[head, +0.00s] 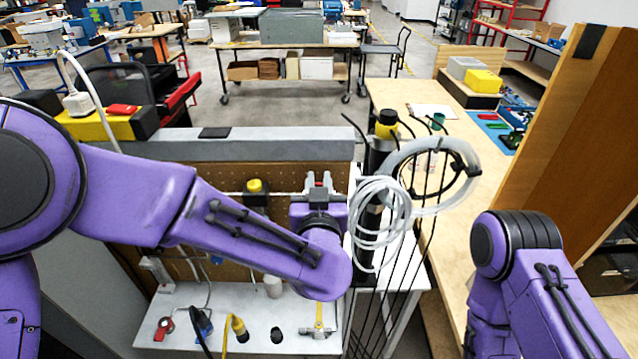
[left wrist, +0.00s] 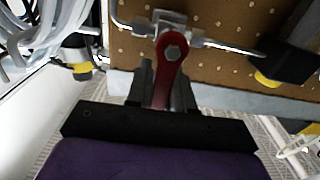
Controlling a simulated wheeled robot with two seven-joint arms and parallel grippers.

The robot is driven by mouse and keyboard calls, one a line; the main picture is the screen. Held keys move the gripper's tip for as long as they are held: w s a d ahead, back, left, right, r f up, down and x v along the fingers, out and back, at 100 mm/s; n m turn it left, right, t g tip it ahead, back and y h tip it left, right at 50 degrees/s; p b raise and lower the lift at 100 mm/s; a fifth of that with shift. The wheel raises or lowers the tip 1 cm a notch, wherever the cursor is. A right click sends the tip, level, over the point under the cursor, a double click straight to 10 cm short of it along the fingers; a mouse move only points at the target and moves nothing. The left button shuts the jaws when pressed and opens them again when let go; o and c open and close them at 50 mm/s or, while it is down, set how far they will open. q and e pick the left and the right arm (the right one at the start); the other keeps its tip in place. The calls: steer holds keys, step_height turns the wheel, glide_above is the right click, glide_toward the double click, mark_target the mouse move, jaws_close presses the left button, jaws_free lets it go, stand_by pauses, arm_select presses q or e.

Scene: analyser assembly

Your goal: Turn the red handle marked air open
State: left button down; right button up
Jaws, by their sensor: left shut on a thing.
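The red handle (left wrist: 170,68) shows in the left wrist view, bolted to a metal valve (left wrist: 168,22) in front of the brown pegboard. From its bolt it runs down the picture, crosswise to the thin metal pipe (left wrist: 225,46). My left gripper (left wrist: 163,88) has its fingers on both sides of the handle's free end and is shut on it. In the head view my left gripper (head: 319,183) is up against the pegboard; the handle is mostly hidden there. No marking on the handle is readable. My right arm is at the right, its gripper out of frame.
Coiled white tubing (head: 380,215) hangs just right of my left gripper, by thin black rods. A black and yellow fitting (head: 256,190) is on the pegboard (head: 285,178) to the left. A white shelf (head: 240,340) below carries cables, a small red part and a yellow-handled valve (head: 319,325).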

arm_select(q)
steer(key=shift+a+f+n+b, duration=0.15)
steer(key=shift+a+n+b, duration=0.25)
steer(key=shift+n+b, duration=0.6)
steer(key=shift+a+f+n+b, duration=0.15)
steer(key=shift+a+n+b, duration=0.4)
steer(key=shift+n, duration=0.7)
steer(key=shift+a+f+n+b, duration=0.15)
steer(key=shift+a+n+b, duration=0.1)
steer(key=shift+n+b, duration=0.8)
steer(key=shift+n, duration=0.3)
steer(key=c, duration=1.1)
jaws_free()
steer(key=shift+a, duration=0.1)
